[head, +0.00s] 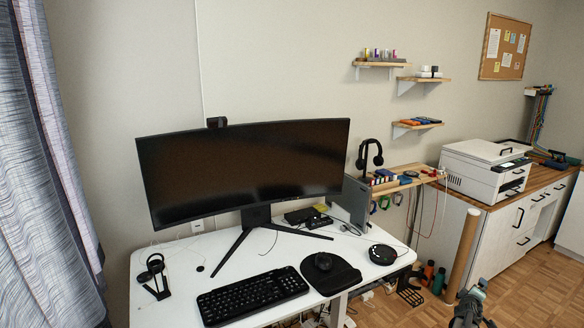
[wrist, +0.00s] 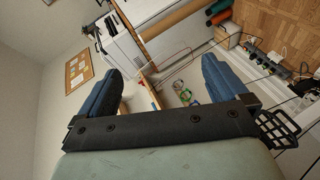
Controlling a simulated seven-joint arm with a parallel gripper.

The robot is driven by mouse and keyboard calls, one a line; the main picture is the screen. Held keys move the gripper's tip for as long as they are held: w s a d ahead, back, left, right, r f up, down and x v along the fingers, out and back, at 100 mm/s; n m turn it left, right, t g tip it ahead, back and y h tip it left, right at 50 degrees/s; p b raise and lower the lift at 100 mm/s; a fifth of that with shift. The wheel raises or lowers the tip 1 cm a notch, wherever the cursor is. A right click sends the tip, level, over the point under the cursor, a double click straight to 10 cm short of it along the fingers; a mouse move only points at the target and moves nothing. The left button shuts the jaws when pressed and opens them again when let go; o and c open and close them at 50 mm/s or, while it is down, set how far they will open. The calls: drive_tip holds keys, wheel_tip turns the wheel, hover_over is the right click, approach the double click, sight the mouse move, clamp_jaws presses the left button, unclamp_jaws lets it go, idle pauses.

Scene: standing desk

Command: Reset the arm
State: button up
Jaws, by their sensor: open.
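My gripper (wrist: 158,92) shows in the wrist view with its two blue fingers wide apart and nothing between them. In the head view, a grey part of my arm shows at the bottom edge, right of the white desk (head: 230,257). My gripper's fingers are not clear there. The wrist view is tilted, with the printer and cabinet beyond the fingers. No object touches the fingers.
A printer (head: 485,165) stands on the wooden counter at right. A cardboard tube (head: 462,255) stands before the cabinet.

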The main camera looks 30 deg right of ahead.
drive_tip(key=w+a+f+m+g+y, duration=0.15)
drive_tip(key=w+a+f, duration=0.25)
drive_tip(key=a+f, duration=0.55)
drive_tip(key=w+a+f+y, duration=0.3)
drive_tip(key=w+a+f, duration=0.3)
drive_tip(key=a, duration=0.6)
drive_tip(key=a+f+g+y, duration=0.15)
drive_tip(key=a+f, duration=0.35)
drive_tip(key=a, duration=0.6)
drive_tip(key=a+f+y, duration=0.2)
drive_tip(key=a+f, duration=0.4)
drive_tip(key=a, duration=0.5)
drive_tip(key=s+a+f+g+y, duration=0.25)
drive_tip(key=s+a, duration=0.25)
drive_tip(key=a, duration=0.6)
drive_tip(key=s+a+f+g+y, duration=0.1)
drive_tip(key=s+a+f+g, duration=0.3)
drive_tip(key=a, duration=0.8)
drive_tip(key=s+a+r+g+y, duration=0.2)
drive_tip(key=s+a, duration=1.2)
drive_tip(key=s, duration=0.3)
drive_tip(key=shift+a+g, duration=0.25)
drive_tip(key=shift+g, duration=0.1)
drive_tip(key=shift+r, duration=0.1)
